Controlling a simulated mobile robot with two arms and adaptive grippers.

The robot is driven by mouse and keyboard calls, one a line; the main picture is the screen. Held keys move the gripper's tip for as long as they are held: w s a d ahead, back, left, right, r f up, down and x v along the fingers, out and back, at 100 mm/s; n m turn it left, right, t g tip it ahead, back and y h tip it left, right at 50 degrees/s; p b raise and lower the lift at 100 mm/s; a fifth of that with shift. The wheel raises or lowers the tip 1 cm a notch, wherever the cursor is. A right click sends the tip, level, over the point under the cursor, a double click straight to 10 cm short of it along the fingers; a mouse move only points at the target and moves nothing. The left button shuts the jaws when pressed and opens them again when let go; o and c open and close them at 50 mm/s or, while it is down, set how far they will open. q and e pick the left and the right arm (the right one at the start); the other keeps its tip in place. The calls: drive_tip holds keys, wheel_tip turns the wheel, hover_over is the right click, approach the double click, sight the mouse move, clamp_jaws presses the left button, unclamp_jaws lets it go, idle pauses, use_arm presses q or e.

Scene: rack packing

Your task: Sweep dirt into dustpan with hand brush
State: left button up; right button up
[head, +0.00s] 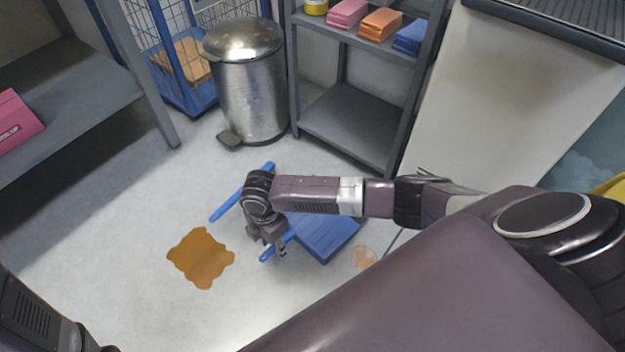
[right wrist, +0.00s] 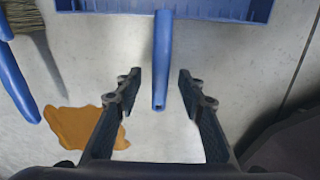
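The blue dustpan (head: 325,238) lies on the floor, partly hidden by my right arm; its handle (right wrist: 162,60) points toward my right gripper. My right gripper (right wrist: 159,80) is open, and the handle's end appears between its two fingers, touching neither. In the head view this gripper (head: 272,243) is low over the handle. The hand brush (head: 228,203) lies behind it, partly hidden; the right wrist view shows its blue handle (right wrist: 17,85) and bristles (right wrist: 42,45). The brown dirt patch (head: 202,258) lies left of the gripper. My left gripper is out of view.
A metal pedal bin (head: 250,90) stands at the back, beside a blue wire cage (head: 182,95). A grey shelf rack (head: 350,118) with folded cloths stands right of it. Another grey shelf (head: 75,95) is at left. A faint orange mark (head: 364,257) shows right of the dustpan. Floor around the dirt is clear.

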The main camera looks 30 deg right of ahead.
drive_tip(key=shift+f, duration=0.55)
drive_tip(key=shift+c, duration=0.3)
clamp_jaws()
